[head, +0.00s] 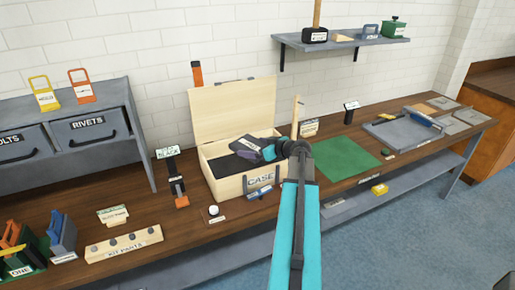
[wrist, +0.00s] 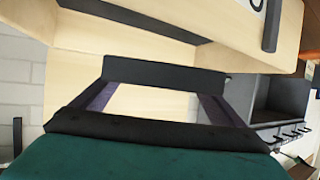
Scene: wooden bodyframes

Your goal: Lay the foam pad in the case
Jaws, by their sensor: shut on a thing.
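The open wooden case (head: 231,187) stands on the workbench, with its lid (head: 235,108) raised at the back and a dark interior. My gripper (head: 256,150) is over the right part of the case opening. It is shut on the dark grey foam pad (head: 240,144), which is tilted and seems to be above the case's rim. In the wrist view, the pad (wrist: 165,75) shows as a dark band across the fingertips. The case's pale wood (wrist: 75,48) fills much of the view behind it. The pad's underside and part of the case interior are hidden.
A drawer unit (head: 80,130) stands left of the case. A strap stand (head: 176,178) is just left of it, and a small blue item (head: 262,192) is in front. A green mat (head: 346,153) lies to the right. A wall shelf (head: 340,40) hangs above.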

